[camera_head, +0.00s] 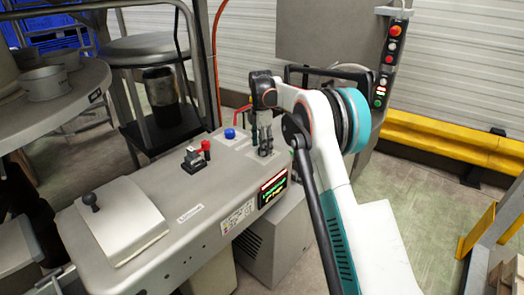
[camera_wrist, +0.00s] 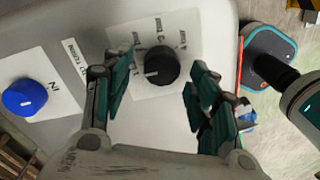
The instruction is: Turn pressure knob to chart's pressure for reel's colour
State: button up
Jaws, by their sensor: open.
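A round black knob (camera_wrist: 160,66) with a white pointer mark stands on a white label in the wrist view. Its mark points toward the lower left of the picture. Lettering around it is too small to read surely. My gripper (camera_wrist: 160,82) is open, with its teal fingers on either side of the knob and visible gaps between. I cannot identify the reel.
A blue knob (camera_head: 230,133) sits left of my gripper; it also shows in the wrist view (camera_wrist: 26,97). A lit display (camera_head: 272,188) is on the machine's front.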

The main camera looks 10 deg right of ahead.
jog(key=shift+f, duration=0.7)
jog(key=c, duration=1.1)
